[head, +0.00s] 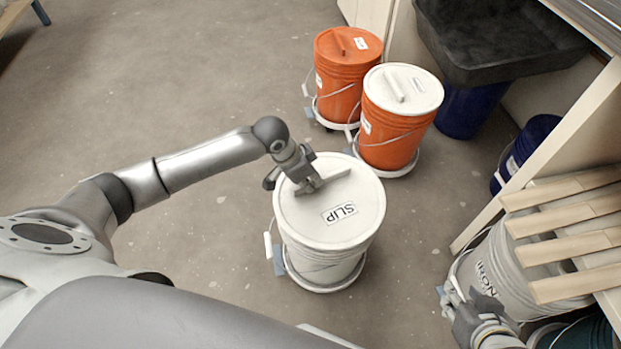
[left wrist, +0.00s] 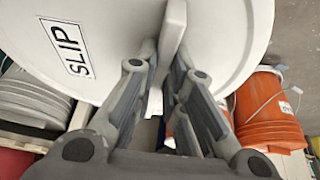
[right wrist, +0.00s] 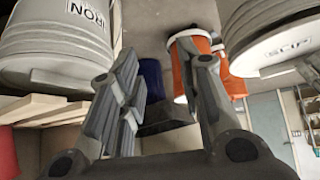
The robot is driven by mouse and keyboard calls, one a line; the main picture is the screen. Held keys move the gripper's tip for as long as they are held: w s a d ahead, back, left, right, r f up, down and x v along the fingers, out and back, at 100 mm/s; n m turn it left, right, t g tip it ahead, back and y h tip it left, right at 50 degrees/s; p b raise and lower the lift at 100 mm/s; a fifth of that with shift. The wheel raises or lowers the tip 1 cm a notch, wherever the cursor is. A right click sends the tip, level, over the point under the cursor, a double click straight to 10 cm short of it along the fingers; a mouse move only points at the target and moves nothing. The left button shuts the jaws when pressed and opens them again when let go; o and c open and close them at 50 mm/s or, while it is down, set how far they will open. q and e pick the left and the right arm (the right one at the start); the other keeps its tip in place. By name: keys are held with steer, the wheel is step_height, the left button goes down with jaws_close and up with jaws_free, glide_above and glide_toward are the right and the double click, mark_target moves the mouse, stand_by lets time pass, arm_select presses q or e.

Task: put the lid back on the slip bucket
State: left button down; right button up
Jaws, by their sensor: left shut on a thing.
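The white slip bucket (head: 322,262) stands on a wheeled dolly in the middle of the head view. Its white lid (head: 350,225), marked SLIP, lies over the bucket's mouth and looks about level. I cannot tell whether its rim is fully seated all round. My left gripper (head: 308,184) is shut on the lid's upright bar handle (head: 334,181). In the left wrist view the handle (left wrist: 174,35) stands between the fingers (left wrist: 163,72). My right gripper (head: 456,302) is open and empty beside the IRON bucket (head: 485,265); its fingers (right wrist: 165,75) are spread in the right wrist view.
Two orange buckets, one with a white lid (head: 420,88) and one with an orange lid (head: 330,45), stand behind the slip bucket. A dark sink (head: 490,45) is at back right. The floor at left is clear.

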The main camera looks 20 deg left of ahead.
arm_select(q)
steer(key=shift+f, duration=0.1)
arm_select(e)
steer(key=shift+s+d+f+g, duration=0.2)
steer(key=shift+s+f+g, duration=0.1)
steer(key=shift+s, duration=0.1)
arm_select(q)
steer(key=shift+f, duration=0.1)
arm_select(e)
steer(key=shift+s+d, duration=0.15)
steer(key=shift+s, duration=0.15)
arm_select(q)
steer(key=shift+f+p, duration=0.15)
steer(key=shift+p, duration=0.2)
arm_select(e)
steer(key=shift+s+d+f+g, duration=0.1)
steer(key=shift+s+f+g, duration=0.25)
steer(key=shift+s+g, duration=0.35)
stand_by(0.4)
steer(key=shift+s+d+f+h, duration=0.1)
steer(key=shift+s+h, duration=0.2)
steer(key=shift+s, duration=0.05)
steer(key=shift+s+d, duration=0.1)
arm_select(q)
steer(key=shift+f, duration=0.1)
arm_select(e)
steer(key=shift+s+d+f+g, duration=0.15)
steer(key=shift+s+g, duration=0.1)
steer(key=shift+g, duration=0.05)
